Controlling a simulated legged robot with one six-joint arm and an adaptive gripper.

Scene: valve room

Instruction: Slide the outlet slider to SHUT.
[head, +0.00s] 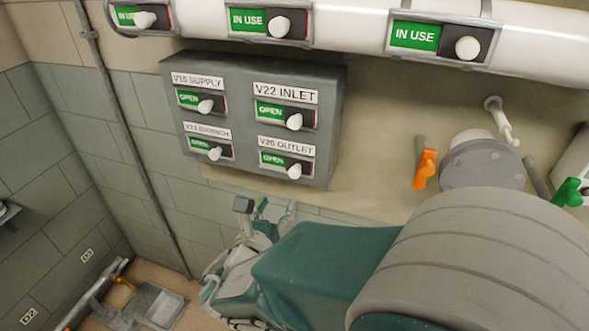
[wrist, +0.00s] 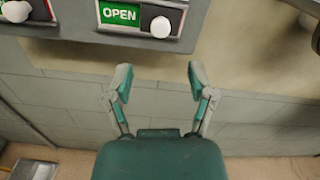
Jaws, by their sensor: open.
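The outlet slider, labelled V26 OUTLET, is at the lower right of the grey panel (head: 247,119) in the head view. Its white knob (head: 294,171) sits at the right end of its slot, and the green OPEN plate (head: 272,159) shows to its left. In the wrist view a white knob (wrist: 161,27) beside a green OPEN plate (wrist: 119,14) shows above the fingers, apart from them. My gripper (wrist: 157,78) is open and empty, below the panel. In the head view my gripper (head: 266,208) is partly hidden by my arm.
Three more sliders, V22 INLET (head: 294,121), supply (head: 205,106) and another (head: 214,153), share the panel, all showing green. A white pipe (head: 345,25) with IN USE sliders runs above. An orange handle (head: 426,169) and a green handle (head: 568,193) are at the right.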

